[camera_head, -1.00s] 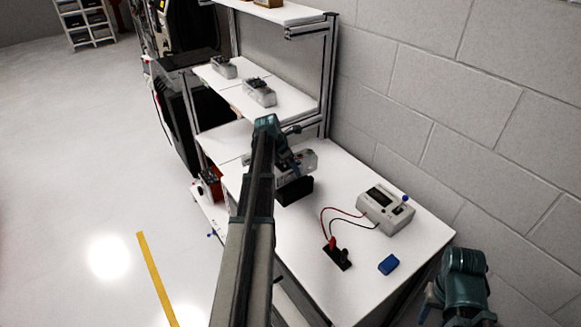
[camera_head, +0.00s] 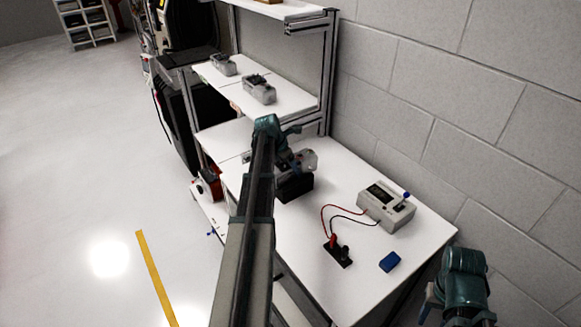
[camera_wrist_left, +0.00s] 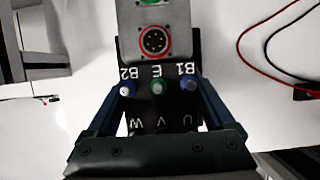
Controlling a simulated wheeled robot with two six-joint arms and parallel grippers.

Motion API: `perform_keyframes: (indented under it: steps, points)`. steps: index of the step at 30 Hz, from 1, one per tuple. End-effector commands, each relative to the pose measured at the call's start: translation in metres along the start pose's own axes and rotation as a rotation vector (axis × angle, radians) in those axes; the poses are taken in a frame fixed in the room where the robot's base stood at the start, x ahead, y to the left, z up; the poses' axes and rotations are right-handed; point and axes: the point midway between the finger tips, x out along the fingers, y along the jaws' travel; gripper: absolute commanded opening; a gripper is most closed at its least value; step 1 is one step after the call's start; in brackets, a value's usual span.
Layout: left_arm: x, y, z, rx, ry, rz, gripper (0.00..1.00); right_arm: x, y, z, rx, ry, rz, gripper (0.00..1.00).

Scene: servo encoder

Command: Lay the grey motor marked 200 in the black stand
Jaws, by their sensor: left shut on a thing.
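The grey motor (camera_head: 308,161) is held by my left gripper (camera_head: 290,160) at the back of the bench. No 200 mark is readable. The black stand (camera_head: 295,188) is on the bench right below the motor; I cannot tell whether they touch. My right arm is at the lower right; its gripper (camera_head: 430,303) is barely visible.
A grey tester (camera_head: 385,208) has red and black leads to a black terminal block (camera_head: 338,253). A blue block (camera_head: 389,262) lies at the right front. Two similar motors (camera_head: 225,65) (camera_head: 260,89) sit on the shelf above.

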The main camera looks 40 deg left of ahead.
Motion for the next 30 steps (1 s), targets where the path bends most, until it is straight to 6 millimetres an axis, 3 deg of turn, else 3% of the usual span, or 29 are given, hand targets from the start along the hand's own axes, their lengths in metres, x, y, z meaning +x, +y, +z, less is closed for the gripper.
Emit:
perform_keyframes:
  steps: [8,9,10,22,30]
  points:
    - [0.004,0.000,-0.002,0.000,-0.002,0.000,0.00,0.005,-0.001,0.000,0.000,0.000,0.000,0.50]
    - [0.004,0.000,-0.001,0.000,-0.001,0.000,0.93,0.004,0.000,0.000,0.000,0.000,0.000,0.50]
    - [0.004,0.000,-0.001,0.000,-0.001,0.000,0.98,0.004,0.000,0.000,0.000,0.000,0.000,0.50]
    - [0.000,-0.001,-0.002,0.001,0.002,-0.001,1.00,0.000,0.000,0.000,0.001,0.000,0.000,0.50]
    - [-0.027,-0.001,0.000,-0.001,0.000,0.000,1.00,-0.025,0.002,0.002,0.000,0.000,0.000,0.50]
